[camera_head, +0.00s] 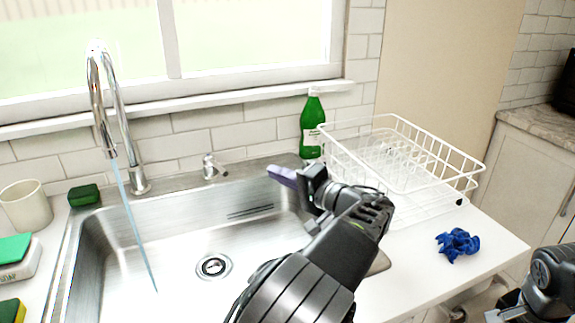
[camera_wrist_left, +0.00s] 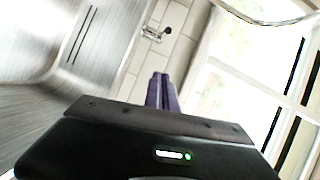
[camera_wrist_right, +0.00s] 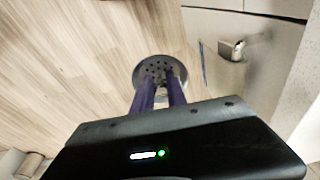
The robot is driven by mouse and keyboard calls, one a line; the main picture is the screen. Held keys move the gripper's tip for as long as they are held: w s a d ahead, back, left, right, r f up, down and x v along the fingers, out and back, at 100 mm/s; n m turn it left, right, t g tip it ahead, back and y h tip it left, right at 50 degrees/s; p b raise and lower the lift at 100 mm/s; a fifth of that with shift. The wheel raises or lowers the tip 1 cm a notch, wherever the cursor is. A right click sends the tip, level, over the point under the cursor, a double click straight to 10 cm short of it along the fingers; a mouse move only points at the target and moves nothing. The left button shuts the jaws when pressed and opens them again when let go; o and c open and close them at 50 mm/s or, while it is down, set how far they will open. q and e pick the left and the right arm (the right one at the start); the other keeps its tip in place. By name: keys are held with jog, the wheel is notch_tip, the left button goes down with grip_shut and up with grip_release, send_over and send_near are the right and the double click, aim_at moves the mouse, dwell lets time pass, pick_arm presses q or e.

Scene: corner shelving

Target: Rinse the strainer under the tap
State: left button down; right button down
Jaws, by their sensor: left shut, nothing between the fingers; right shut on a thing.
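The chrome tap (camera_head: 98,95) stands at the back left of the sink, and a thin blue stream of water (camera_head: 131,222) falls from it into the steel basin (camera_head: 185,245). My left gripper (camera_head: 282,176) is shut and empty above the sink's right side; its purple fingers touch each other in the left wrist view (camera_wrist_left: 161,92). The strainer (camera_wrist_right: 150,70), a grey round perforated piece, is held at the fingertips of my right gripper (camera_wrist_right: 160,85), over the wooden floor. The strainer is hidden in the head view, where only part of my right arm shows at the lower right.
A white dish rack (camera_head: 405,185) and a green bottle (camera_head: 312,125) stand right of the sink. A crumpled blue cloth (camera_head: 457,244) lies on the counter (camera_head: 420,265). A green sponge (camera_head: 83,195) and a beige cup (camera_head: 26,206) are at the left.

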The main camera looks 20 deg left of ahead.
aim_at(226, 173)
pick_arm(q)
jog(key=shift+a, duration=0.15)
pick_arm(e)
jog(key=shift+r+p, duration=0.55)
jog(key=shift+r, duration=0.05)
pick_arm(q)
jog(key=w+a+f, duration=0.1)
jog(key=a, duration=1)
jog(key=shift+w+a+f, duration=0.15)
jog(key=shift+w, duration=0.1)
